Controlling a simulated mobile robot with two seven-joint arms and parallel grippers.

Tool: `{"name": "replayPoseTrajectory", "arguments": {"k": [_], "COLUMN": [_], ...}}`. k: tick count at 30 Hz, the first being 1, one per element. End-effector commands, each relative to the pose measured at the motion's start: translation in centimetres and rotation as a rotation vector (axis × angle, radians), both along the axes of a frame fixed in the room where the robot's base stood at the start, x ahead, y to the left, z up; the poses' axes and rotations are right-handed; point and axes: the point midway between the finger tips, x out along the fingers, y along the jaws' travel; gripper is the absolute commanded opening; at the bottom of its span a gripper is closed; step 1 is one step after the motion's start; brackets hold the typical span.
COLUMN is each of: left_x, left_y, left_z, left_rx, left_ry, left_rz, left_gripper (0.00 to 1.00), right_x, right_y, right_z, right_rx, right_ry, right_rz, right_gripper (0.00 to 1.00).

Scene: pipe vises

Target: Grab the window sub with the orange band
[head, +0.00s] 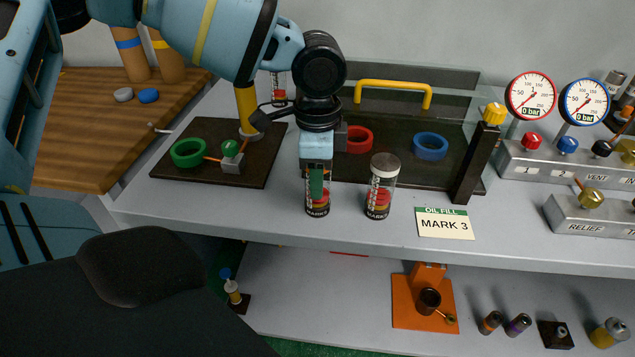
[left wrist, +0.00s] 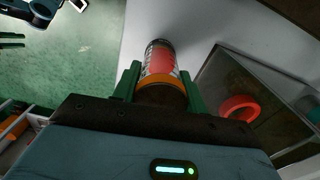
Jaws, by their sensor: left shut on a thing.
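My left gripper (head: 316,180) is shut on a clear, dark-capped cylinder with red inside, the window sub (head: 317,208), at the bench's front. In the left wrist view, the window sub (left wrist: 160,62) has an orange band near its dark cap, between the green fingers (left wrist: 160,88). The sub looks upright and close to the bench top; I cannot tell if it touches. A similar clear cylinder (head: 381,190) with a grey-brown cap stands just right of it. What look like my right gripper's green fingers (left wrist: 12,40) show apart and empty at the left wrist view's edge.
A MARK 3 card (head: 445,224) lies to the right. A board with a green ring (head: 188,152) is left. Gauges (head: 531,96) stand right.

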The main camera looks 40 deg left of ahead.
Motion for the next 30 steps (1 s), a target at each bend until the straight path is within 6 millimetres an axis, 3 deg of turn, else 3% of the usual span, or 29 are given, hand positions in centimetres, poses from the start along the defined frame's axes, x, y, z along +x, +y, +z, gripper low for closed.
{"name": "replayPoseTrajectory", "arguments": {"k": [8, 21, 30], "left_x": [0.1, 0.1, 0.1], "left_y": [0.0, 0.0, 0.0], "left_z": [1.4, 8.7, 10.1], "left_rx": [-0.002, 0.000, -0.001], "left_ry": [-0.006, -0.005, -0.002], "left_rz": [0.000, 0.001, -0.001], "left_gripper": [0.05, 0.05, 0.05], "right_x": [0.0, 0.1, -0.1], "right_y": [0.0, 0.0, 0.0], "right_z": [0.1, 0.6, 0.6], "right_rx": [0.000, -0.001, 0.000], "right_ry": [0.000, -0.004, 0.000], "right_rz": [0.000, 0.000, 0.000], "right_gripper": [0.36, 0.36, 0.36]}}
